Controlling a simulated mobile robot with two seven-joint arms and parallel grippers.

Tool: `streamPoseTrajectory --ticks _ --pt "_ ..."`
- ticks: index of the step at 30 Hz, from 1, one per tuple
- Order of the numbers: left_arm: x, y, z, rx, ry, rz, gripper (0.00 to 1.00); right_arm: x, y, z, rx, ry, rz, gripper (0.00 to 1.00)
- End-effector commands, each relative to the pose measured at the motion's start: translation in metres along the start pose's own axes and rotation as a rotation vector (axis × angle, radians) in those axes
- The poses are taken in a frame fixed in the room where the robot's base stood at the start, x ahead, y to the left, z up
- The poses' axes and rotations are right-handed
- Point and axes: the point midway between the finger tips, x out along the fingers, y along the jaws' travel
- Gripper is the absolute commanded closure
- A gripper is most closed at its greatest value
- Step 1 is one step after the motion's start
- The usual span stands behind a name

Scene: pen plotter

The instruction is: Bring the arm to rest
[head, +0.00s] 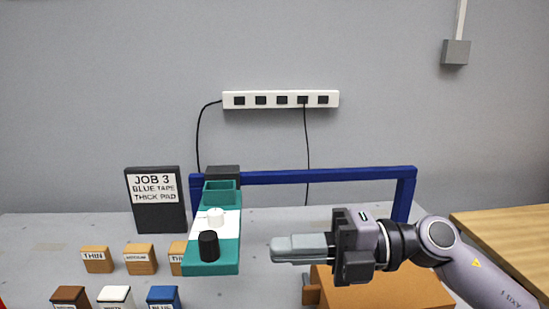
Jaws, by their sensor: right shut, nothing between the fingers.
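My right arm (460,268) comes in from the lower right and reaches left across the front of the table. Its gripper (275,249) points left with the fingers together and nothing between them. The fingertips are just right of the teal plotter part (212,268) in the picture, with a small gap of table showing between them. A blue gantry bar (330,175) stands behind the gripper. My left gripper does not show.
A job sign (158,215) stands behind labelled wooden blocks (140,260). Coloured blocks (163,298) sit at the front. An orange-brown box (400,290) lies below my right gripper. A power strip (281,99) hangs on the wall.

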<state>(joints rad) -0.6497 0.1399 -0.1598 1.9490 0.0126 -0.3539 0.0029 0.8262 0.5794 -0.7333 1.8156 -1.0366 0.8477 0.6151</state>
Motion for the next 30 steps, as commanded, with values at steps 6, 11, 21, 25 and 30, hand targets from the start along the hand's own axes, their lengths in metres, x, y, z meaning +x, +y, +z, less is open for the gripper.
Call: streamPoseTrajectory --ticks 6,11,21,25,30 --pt "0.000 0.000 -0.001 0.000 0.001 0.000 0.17 -0.006 0.029 0.011 0.179 -0.233 0.430 1.00" --pt "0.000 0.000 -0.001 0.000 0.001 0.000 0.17 -0.038 0.025 0.033 0.366 -0.478 0.667 1.00" --pt "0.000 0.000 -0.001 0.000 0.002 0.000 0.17 -0.130 -0.084 0.048 0.894 -1.108 0.874 1.00" --pt "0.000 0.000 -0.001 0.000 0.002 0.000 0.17 -0.159 -0.148 0.024 1.129 -1.352 0.833 1.00" --pt "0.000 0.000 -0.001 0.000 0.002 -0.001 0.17 -0.183 -0.225 -0.034 1.434 -1.624 0.685 1.00"
